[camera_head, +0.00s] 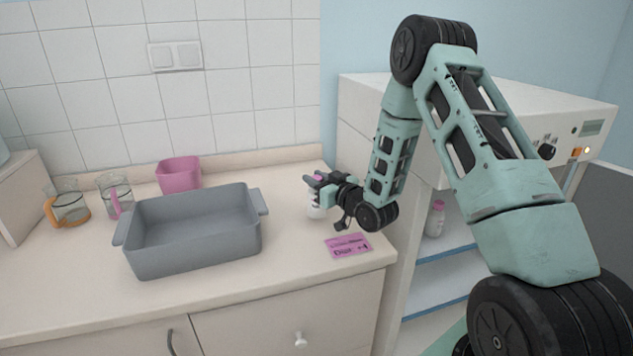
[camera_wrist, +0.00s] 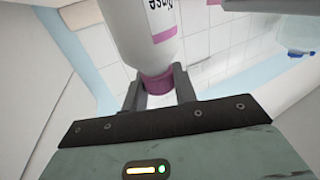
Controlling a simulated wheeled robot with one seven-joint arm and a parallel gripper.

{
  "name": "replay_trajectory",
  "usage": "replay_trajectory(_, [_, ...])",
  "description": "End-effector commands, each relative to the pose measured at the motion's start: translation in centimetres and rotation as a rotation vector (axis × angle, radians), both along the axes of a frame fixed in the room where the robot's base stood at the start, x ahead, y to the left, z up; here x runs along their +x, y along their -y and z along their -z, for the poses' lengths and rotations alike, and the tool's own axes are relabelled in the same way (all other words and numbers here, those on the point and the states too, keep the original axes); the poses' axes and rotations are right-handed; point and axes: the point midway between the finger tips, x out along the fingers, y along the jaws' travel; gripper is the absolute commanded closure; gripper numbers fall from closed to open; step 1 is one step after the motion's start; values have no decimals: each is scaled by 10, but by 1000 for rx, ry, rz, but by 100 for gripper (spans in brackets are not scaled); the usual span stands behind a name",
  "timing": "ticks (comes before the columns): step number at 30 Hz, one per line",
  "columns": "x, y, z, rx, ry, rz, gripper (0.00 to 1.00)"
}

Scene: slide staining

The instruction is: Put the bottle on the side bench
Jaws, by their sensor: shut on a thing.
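A white bottle (camera_head: 314,211) with a pink cap is in my gripper (camera_head: 322,184), over the right end of the pale bench (camera_head: 290,255). I cannot tell whether its base touches the bench top. In the wrist view, the fingers of my gripper (camera_wrist: 161,90) are shut around the pink cap (camera_wrist: 156,84), and the white body (camera_wrist: 140,30) of the bottle extends past it. Part of a label with upside-down lettering shows on the body. In the head view my gripper hides much of the bottle.
A pink card (camera_head: 348,246) lies near the front edge. A second pink-capped bottle (camera_head: 435,220) stands on shelving at right.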

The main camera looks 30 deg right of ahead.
Motion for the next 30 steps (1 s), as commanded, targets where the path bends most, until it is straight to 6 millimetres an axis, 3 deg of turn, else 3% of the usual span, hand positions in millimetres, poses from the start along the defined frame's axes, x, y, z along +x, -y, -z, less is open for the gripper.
replay_trajectory(4, [0, 0, 10, 0, 1, 0, 100])
replay_trajectory(16, [0, 0, 16, 0, 2, 0, 100])
replay_trajectory(17, [0, 0, 15, 0, 1, 0, 67])
replay_trajectory(19, [0, 0, 14, 0, 1, 0, 50])
replay_trajectory(30, [0, 0, 9, 0, 1, 0, 50])
